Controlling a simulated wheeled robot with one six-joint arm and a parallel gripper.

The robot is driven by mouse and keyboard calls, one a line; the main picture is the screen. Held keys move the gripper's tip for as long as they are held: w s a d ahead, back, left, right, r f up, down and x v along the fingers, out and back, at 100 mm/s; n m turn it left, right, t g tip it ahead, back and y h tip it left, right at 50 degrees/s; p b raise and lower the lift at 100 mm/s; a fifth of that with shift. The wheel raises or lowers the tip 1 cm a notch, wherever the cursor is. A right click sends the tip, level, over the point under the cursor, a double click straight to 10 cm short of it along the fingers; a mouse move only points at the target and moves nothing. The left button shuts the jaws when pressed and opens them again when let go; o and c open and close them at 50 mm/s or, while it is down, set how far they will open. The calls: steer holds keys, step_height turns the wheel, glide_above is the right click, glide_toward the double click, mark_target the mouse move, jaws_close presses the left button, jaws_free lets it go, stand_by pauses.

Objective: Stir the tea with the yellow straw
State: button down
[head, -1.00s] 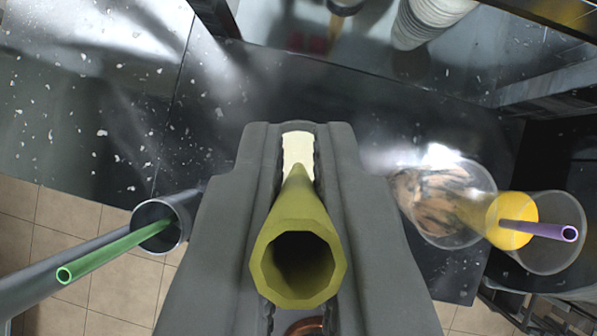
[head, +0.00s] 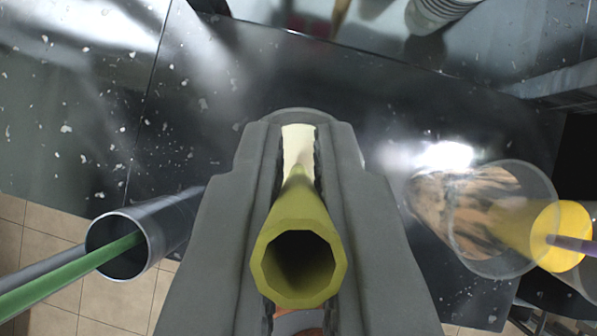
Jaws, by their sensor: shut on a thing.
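My gripper (head: 300,150) is shut on the yellow straw (head: 299,262), whose open round end faces the camera. The straw's far end is hidden between the jaws. A cream-coloured patch (head: 298,140) shows in the slot beyond the straw, and a curved grey rim shows just past the fingertips. An orange-brown surface (head: 299,321) shows below the straw at the bottom edge. I cannot tell whether either patch is the tea, or whether the straw touches any liquid.
A dark metal cup (head: 128,245) with a green straw (head: 75,270) stands at left. The speckled dark counter (head: 200,120) is clear at upper left.

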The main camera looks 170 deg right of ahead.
steer(key=shift+f, duration=2.7)
steer(key=shift+d, duration=0.1)
